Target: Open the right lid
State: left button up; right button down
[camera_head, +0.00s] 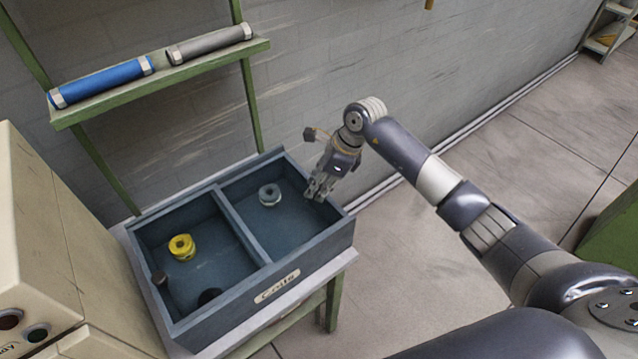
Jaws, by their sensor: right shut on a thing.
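The blue-grey bin (296,262) has two compartments, both open at the top. I cannot make out a lid on either one. My right gripper (318,193) reaches down from above at the right rim of the right compartment. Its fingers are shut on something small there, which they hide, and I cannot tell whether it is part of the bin. My left gripper is not in view.
A grey ring-shaped part (269,195) lies in the right compartment. A yellow part (181,247) and dark parts (209,297) lie in the left one. A shelf (165,80) holds a blue roll (100,82) and a grey roll (210,44).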

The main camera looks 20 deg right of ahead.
jog(key=b, duration=0.3)
send_near(262, 225)
jog(key=x, duration=0.4)
jog(key=shift+f, duration=0.4)
jog(key=shift+s+a+r+b, duration=0.1)
jog(key=shift+s+a+b, duration=0.2)
jog(key=shift+a, duration=0.35)
jog(key=c, duration=1.3)
grip_release()
jog(key=v, duration=1.2)
jog(key=shift+d, duration=0.1)
